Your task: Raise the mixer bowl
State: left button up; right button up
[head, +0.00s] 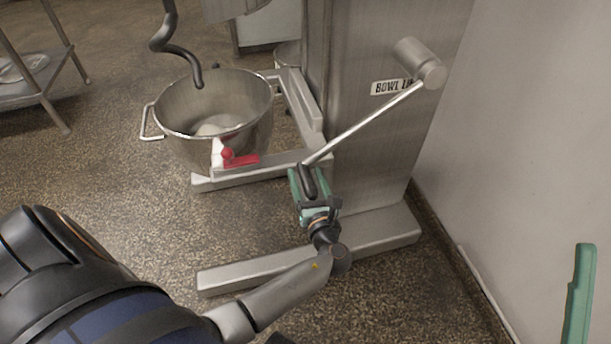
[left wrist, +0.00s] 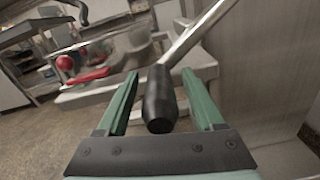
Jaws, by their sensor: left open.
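The steel mixer bowl (head: 172,104) sits in its cradle (head: 250,174) on the mixer's front, with pale stuff inside. A bowl lift lever (head: 365,124) runs from a round pivot on the column down to a black handle grip (head: 308,181). My left gripper (head: 305,178) is at this grip, its green fingers apart. In the left wrist view, the black grip (left wrist: 160,98) lies between the two open fingers (left wrist: 160,100), with visible gaps on both sides. A green part at the right edge of the head view (head: 579,295) seems to be a finger of my right gripper; its other finger is hidden.
The mixer column (head: 365,150) carries a label reading "BOWL L…", partly covered by the lever. A dough hook (head: 180,50) hangs above the bowl.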

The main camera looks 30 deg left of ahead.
pick_arm(q)
jog(key=shift+c, duration=0.3)
grip_shut()
dwell(1.1)
